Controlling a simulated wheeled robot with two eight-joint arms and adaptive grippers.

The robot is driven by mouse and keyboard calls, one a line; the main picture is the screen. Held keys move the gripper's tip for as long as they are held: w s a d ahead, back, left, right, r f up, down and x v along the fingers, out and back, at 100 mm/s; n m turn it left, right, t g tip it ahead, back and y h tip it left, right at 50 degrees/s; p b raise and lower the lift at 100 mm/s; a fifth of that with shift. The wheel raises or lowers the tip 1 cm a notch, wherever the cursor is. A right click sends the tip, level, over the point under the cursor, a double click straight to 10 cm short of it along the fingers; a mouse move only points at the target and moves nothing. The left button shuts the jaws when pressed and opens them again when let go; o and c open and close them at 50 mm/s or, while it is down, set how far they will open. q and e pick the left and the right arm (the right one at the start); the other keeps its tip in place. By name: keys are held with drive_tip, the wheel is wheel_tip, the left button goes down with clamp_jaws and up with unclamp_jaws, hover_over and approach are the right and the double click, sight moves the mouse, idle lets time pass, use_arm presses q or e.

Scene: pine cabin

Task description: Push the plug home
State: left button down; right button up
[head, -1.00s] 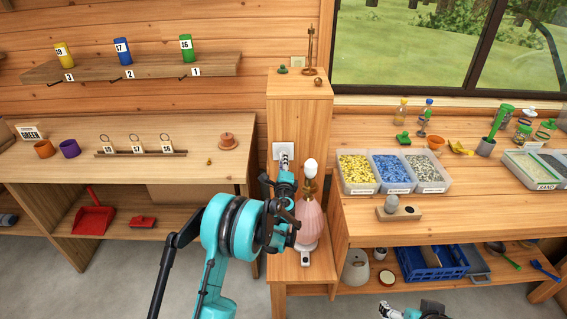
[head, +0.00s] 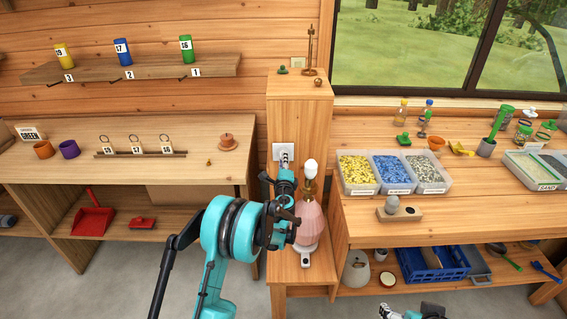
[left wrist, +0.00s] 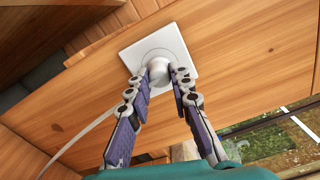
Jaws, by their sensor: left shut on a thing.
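A white wall socket (head: 277,152) is mounted on the front of the wooden pillar, and its square plate also shows in the left wrist view (left wrist: 188,42). The white plug (left wrist: 158,67) is at the middle of the plate, with its round body against or very close to the face. I cannot tell whether any gap is left. My left gripper (head: 285,163) is shut on the plug, one finger on each side, also seen in the left wrist view (left wrist: 160,82). My right gripper (head: 386,312) is only partly in view at the bottom edge, its jaws unclear.
A pink lamp (head: 310,222) with a white bulb stands on a low shelf right beside my left arm. A white cable (left wrist: 78,138) runs off left from the plug. Benches stand on both sides; the right one holds filled bins (head: 358,189).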

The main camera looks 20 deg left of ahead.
use_arm(q)
drive_tip(key=shift+w, duration=0.1)
drive_tip(key=c, duration=1.3)
unclamp_jaws()
drive_tip(key=v, duration=1.2)
drive_tip(key=s+a+r+n+g, duration=0.3)
drive_tip(key=s+r+n, duration=0.15)
drive_tip(key=s, duration=0.25)
drive_tip(key=s+a+r+n+g, duration=0.2)
drive_tip(key=s+r+n, duration=0.1)
drive_tip(key=s+n, duration=0.35)
drive_tip(key=s+d+f+n+g+h, duration=0.1)
drive_tip(key=s+d+n, duration=0.1)
drive_tip(key=s, duration=0.6)
drive_tip(key=s+d+f+n+g+h, duration=0.2)
drive_tip(key=s+d, duration=0.1)
drive_tip(key=s, duration=0.5)
drive_tip(key=s+d+f+n+g+h, duration=0.2)
drive_tip(key=s+d, duration=0.1)
drive_tip(key=s, duration=0.5)
drive_tip(key=shift+s+f+n, duration=0.15)
drive_tip(key=shift+f+n, duration=0.05)
drive_tip(key=shift+n, duration=0.2)
